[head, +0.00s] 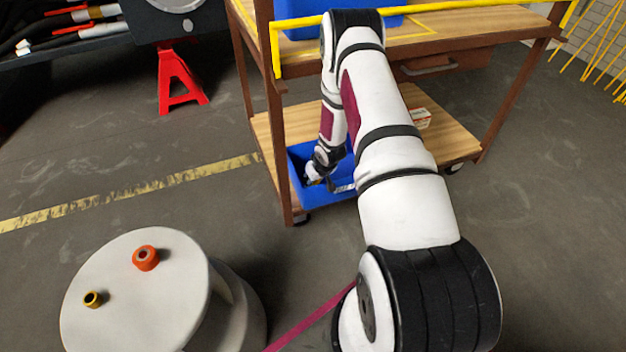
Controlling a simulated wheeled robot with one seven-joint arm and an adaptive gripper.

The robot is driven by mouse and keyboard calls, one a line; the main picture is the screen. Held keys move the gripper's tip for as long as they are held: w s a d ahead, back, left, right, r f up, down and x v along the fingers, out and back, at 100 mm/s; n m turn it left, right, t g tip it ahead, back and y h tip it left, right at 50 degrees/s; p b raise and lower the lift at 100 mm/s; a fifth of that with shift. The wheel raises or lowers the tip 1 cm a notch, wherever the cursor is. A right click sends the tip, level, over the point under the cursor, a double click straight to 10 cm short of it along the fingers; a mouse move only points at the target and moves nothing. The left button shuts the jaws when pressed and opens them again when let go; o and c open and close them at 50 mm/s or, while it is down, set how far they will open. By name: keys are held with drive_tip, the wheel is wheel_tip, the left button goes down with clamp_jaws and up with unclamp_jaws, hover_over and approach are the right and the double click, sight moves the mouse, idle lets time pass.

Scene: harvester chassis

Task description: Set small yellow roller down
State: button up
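A small yellow roller (92,299) stands on a round pale grey top (185,310) at the lower left in the head view. A larger orange roller (146,257) stands on the same top, behind it and to its right. My arm reaches away from me to the cart, and my gripper (314,178) is low at the blue bin (322,196) on the cart's lower shelf. The gripper is far from the yellow roller on the round top. It is small and dark here, so I cannot tell its opening or whether it holds anything.
The brown cart (262,128) has wooden shelves, a yellow rail (300,22) and posts close to my arm. A white box (421,118) lies on its lower shelf. A red jack stand (178,82) stands at the upper left.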

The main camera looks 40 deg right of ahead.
drive_tip(key=shift+f, duration=0.15)
drive_tip(key=o, duration=1.2)
drive_tip(key=shift+c, duration=0.2)
drive_tip(key=p+v, duration=0.5)
drive_tip(key=v, duration=0.7)
